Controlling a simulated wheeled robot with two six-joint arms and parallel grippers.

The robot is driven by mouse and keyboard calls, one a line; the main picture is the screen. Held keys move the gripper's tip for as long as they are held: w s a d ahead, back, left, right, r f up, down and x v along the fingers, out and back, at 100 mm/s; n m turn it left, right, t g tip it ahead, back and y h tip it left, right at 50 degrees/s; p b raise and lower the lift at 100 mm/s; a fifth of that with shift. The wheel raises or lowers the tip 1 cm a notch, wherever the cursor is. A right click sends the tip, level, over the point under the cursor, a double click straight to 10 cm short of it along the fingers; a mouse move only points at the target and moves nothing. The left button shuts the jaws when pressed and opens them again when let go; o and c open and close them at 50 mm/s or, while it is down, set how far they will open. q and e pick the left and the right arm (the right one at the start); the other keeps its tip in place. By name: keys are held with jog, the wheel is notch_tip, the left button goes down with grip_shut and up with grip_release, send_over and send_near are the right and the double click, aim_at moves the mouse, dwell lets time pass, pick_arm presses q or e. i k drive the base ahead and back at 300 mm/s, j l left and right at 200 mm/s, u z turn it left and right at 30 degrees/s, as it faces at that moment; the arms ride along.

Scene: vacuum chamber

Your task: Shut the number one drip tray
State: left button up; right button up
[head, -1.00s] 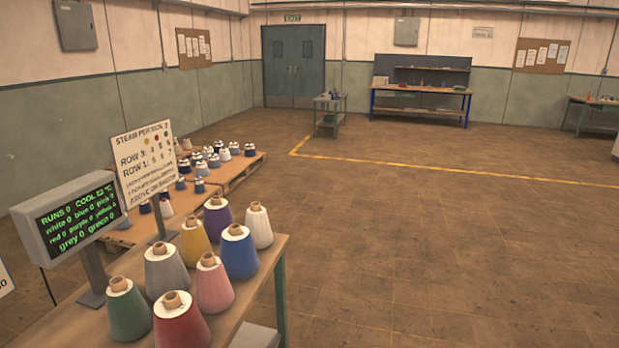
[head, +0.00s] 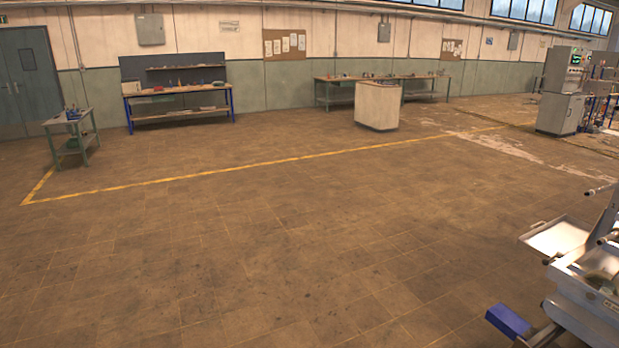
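At the right edge of the head view a grey metal machine (head: 590,308) is partly in frame. A shallow pale tray (head: 556,236) sticks out from its left side, with a small handle at its outer edge. I cannot tell whether this is the number one drip tray, as no number is readable on it. The rest of the machine is cut off by the frame. Neither of my grippers is in view.
A blue block (head: 508,321) juts out low from the machine. The floor in the middle is open. A workbench (head: 176,97), a small trolley (head: 70,134), a pale cabinet (head: 377,106) and a grey control cabinet (head: 561,96) stand farther back.

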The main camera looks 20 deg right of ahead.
aim_at(563, 234)
jog(key=i+l+z, duration=0.4)
jog(key=i, duration=0.5)
jog(key=i+z, duration=0.45)
jog(key=i, duration=0.45)
jog(key=i+j+z, duration=0.1)
jog(key=i+z, duration=0.3)
jog(key=i+j+z, duration=0.25)
jog(key=i+z, duration=0.2)
jog(key=i+j+z, duration=0.85)
jog(key=k+j, duration=0.05)
